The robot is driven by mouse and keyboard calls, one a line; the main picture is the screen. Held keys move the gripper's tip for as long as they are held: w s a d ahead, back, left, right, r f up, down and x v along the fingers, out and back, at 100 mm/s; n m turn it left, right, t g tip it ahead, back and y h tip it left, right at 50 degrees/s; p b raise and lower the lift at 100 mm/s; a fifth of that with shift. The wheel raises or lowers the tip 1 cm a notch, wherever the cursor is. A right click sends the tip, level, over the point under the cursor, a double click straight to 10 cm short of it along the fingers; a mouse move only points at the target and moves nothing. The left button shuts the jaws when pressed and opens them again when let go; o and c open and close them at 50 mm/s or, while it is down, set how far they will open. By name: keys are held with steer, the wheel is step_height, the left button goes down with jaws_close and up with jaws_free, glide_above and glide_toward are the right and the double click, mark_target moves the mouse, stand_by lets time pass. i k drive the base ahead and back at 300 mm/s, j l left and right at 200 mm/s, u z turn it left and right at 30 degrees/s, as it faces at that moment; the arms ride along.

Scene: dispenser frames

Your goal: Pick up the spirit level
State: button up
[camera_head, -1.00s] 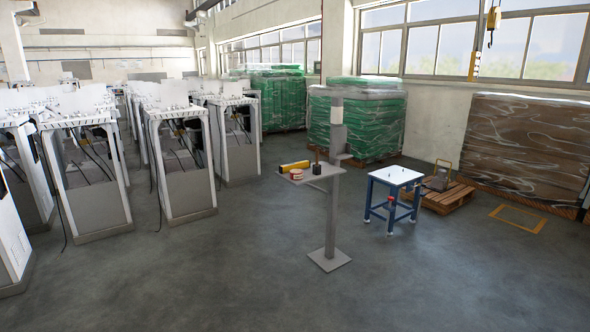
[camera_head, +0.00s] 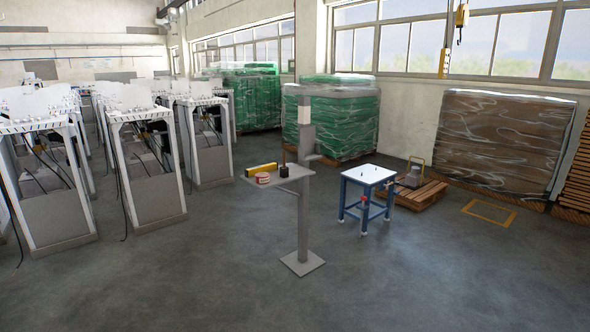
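The spirit level is most likely the long yellow bar (camera_head: 261,169) lying on the small grey shelf (camera_head: 252,180) of a grey post stand. The shelf also bears a round red-and-white item (camera_head: 262,178) in front of the bar and a dark upright item (camera_head: 284,170) to its right. The bar is small in the picture, so its vials and markings cannot be made out. My gripper and arm are not in view.
The grey post (camera_head: 303,210) rises from a square floor plate. A blue-legged table (camera_head: 368,175) stands to its right, with a wooden pallet (camera_head: 417,193) behind. White-and-grey frames (camera_head: 145,170) stand in rows at left. The floor in front is clear.

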mark_target(249, 172)
steer(key=i+j+z, duration=0.4)
steer(key=i+j, duration=0.2)
steer(key=j, duration=0.15)
steer(key=i+j+z, duration=0.2)
steer(key=j, duration=0.25)
steer(key=i+j, duration=0.25)
steer(key=j, duration=0.15)
steer(key=i+j, duration=0.25)
steer(key=j, duration=0.15)
steer(key=i+j, duration=0.25)
steer(key=j, duration=0.15)
steer(key=i+j+z, duration=0.1)
steer(key=i+j, duration=0.15)
steer(key=j, duration=0.15)
steer(key=i+j, duration=0.2)
steer(key=j, duration=0.2)
steer(key=i+j, duration=0.25)
steer(key=j, duration=0.15)
